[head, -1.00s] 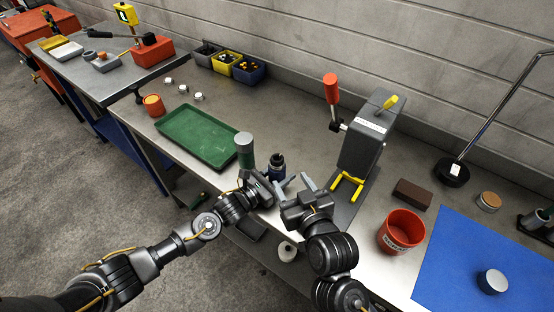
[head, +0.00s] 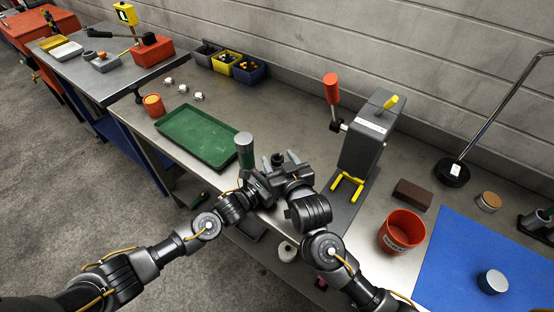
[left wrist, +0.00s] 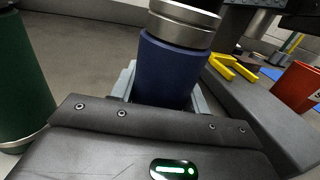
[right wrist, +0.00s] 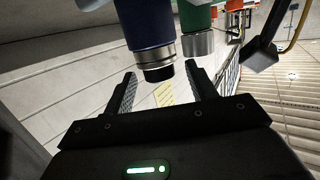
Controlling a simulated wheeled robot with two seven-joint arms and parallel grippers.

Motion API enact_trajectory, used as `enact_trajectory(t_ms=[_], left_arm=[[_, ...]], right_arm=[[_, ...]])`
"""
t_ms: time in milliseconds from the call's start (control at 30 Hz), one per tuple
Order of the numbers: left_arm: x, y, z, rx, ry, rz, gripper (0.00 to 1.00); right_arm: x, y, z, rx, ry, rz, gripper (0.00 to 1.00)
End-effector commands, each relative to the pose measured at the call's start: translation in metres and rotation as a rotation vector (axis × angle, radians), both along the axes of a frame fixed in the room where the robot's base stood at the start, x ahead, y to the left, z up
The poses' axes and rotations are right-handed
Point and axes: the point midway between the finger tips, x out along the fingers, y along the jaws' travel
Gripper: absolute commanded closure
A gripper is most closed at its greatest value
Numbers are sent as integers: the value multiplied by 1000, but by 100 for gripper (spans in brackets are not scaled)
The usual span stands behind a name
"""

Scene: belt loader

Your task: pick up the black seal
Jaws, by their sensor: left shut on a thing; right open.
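My left gripper (left wrist: 163,88) is shut on a blue cylinder (left wrist: 166,70) with a silver collar, held upright; its top is cut off in the left wrist view. In the right wrist view the blue cylinder (right wrist: 150,28) ends in a silver band and a black end piece (right wrist: 158,73). I cannot tell whether that piece is the black seal; no other likely seal shows. My right gripper (right wrist: 161,70) is open, its fingertips on either side of the black end, with no clear contact. In the head view my left gripper (head: 262,186) and right gripper (head: 280,160) are close together.
A green cylinder with a grey top (head: 245,150) stands just left of the grippers. A grey press with yellow prongs (head: 365,140) stands to the right, then a red bucket (head: 402,231) and a blue mat (head: 470,265).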

Motion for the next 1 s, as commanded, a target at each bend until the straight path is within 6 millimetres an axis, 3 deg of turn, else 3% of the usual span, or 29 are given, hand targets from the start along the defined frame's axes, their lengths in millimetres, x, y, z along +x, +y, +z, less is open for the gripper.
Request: enact_trajectory(t_ms=[167,533,867,1000], left_arm=[[0,0,0,0,0,1,98],[0,0,0,1,1,1,98],[0,0,0,1,1,1,98],[0,0,0,1,1,1,98]], right_arm=[[0,0,0,1,0,0,43],[0,0,0,1,0,0,90],[0,0,3,2,0,0,91],[0,0,20,5,-2,-2,91]])
